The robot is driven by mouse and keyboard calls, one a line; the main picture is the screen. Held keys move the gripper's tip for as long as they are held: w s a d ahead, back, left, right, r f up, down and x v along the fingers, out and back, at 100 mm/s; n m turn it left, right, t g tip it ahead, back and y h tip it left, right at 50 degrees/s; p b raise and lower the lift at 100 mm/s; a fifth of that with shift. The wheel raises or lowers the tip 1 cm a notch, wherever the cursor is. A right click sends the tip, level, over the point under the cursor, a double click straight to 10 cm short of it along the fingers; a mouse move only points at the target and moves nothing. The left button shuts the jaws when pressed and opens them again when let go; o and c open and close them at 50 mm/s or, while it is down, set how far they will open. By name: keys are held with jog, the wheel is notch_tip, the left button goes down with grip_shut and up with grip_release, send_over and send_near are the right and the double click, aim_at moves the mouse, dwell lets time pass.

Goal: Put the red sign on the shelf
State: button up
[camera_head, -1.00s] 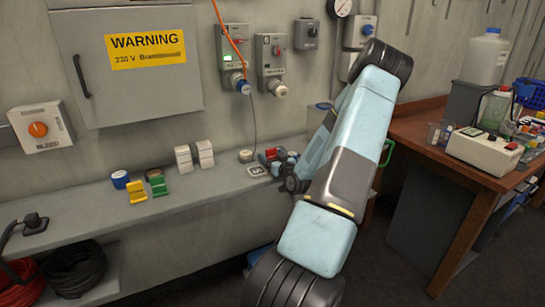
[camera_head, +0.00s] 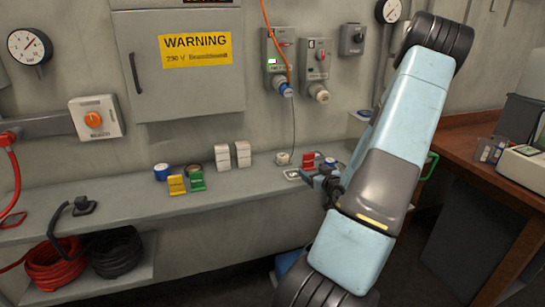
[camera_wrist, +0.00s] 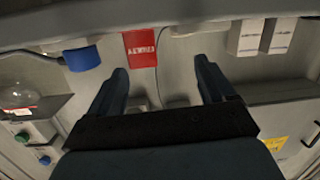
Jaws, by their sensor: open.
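The red sign (camera_head: 309,160) stands on the right part of the long grey shelf (camera_head: 125,215) along the wall, just beyond my gripper (camera_head: 312,178). In the wrist view the red sign (camera_wrist: 140,49), with white lettering, is ahead of the fingertips and left of centre, near the left finger. My gripper (camera_wrist: 164,76) is open, with nothing between its two dark fingers. The fingers look apart from the sign. In the head view, my arm hides the right end of the shelf.
A yellow sign (camera_head: 177,184) and a green sign (camera_head: 196,182) stand left on the shelf near blue tape (camera_head: 162,172). Two white blocks (camera_head: 233,156) and a small white item (camera_head: 283,158) stand behind. A wooden bench (camera_head: 490,175) is at right.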

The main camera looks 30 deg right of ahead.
jog(key=w+a+r+n+g, duration=0.1)
jog(key=a, duration=0.1)
jog(key=w+a+r+g, duration=0.1)
jog(key=w+a+r, duration=0.1)
jog(key=shift+w+r+n+g+y, duration=0.1)
jog(key=shift+r+n+g+y, duration=0.05)
jog(key=shift+n+g+y, duration=0.2)
jog(key=s+a+r+g+h, duration=0.1)
jog(key=a+r+g, duration=0.1)
jog(key=a+r, duration=0.5)
jog(key=s+a+r+g, duration=0.2)
jog(key=a+r+g, duration=0.1)
jog(key=a+r, duration=0.5)
jog(key=s+a+r+g+y, duration=0.1)
jog(key=s+a+r, duration=0.3)
jog(key=s+a, duration=0.4)
jog(key=s+a+r+g+y, duration=0.1)
jog(key=s+a+r+y, duration=0.1)
jog(key=s+a+r, duration=0.3)
jog(key=s+a, duration=0.3)
jog(key=s, duration=0.4)
jog(key=shift+s+a+g, duration=0.15)
jog(key=shift+s+g, duration=0.2)
